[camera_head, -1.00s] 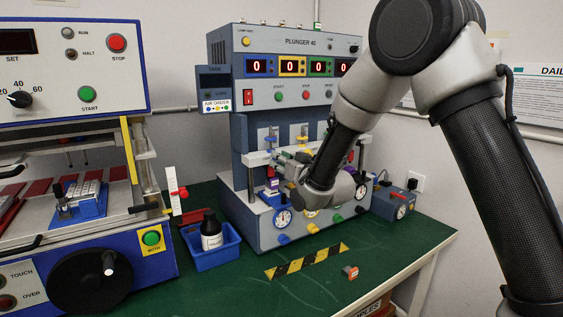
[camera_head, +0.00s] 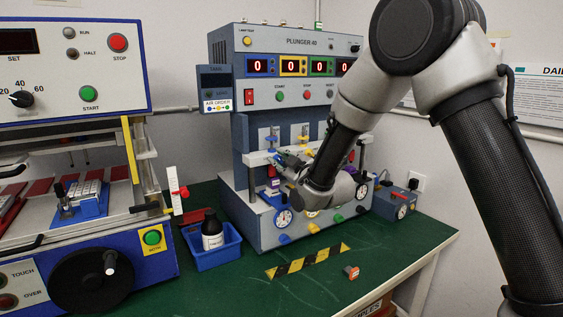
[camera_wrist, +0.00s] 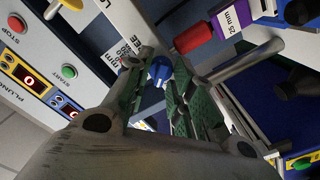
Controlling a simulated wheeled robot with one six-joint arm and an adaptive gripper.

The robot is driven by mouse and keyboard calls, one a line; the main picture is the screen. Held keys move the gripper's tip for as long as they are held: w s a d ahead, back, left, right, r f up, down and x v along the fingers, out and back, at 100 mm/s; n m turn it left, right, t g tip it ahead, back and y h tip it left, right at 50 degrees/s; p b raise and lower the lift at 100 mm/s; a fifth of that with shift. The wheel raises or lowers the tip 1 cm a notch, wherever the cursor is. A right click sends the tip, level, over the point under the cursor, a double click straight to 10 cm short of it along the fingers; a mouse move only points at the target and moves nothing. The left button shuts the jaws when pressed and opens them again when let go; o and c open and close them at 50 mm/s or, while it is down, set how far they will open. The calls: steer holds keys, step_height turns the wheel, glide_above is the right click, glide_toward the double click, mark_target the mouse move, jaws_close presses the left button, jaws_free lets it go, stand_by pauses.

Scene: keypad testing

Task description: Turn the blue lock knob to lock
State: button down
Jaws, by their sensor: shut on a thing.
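The blue lock knob (camera_wrist: 158,72) shows in the wrist view between the green-padded fingers of my gripper (camera_wrist: 160,84). My gripper is shut on it. In the head view my gripper (camera_head: 277,158) reaches the left plunger station of the PLUNGER 40 machine (camera_head: 240,150). The knob is hard to make out there, as the fingers largely cover it. The exact angle of the knob and any lock marking cannot be read.
In the wrist view a purple block marked 25 mm (camera_wrist: 228,19) and a red piece (camera_wrist: 193,37) lie close beside the fingers. A blue tray (camera_head: 217,257) with a dark bottle stands left of the machine. The green table front (camera_head: 310,295) is mostly clear.

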steer(key=shift+n, duration=0.5)
steer(key=c, duration=1.3)
jaws_free()
steer(key=shift+o, duration=0.2)
steer(key=v, duration=1.2)
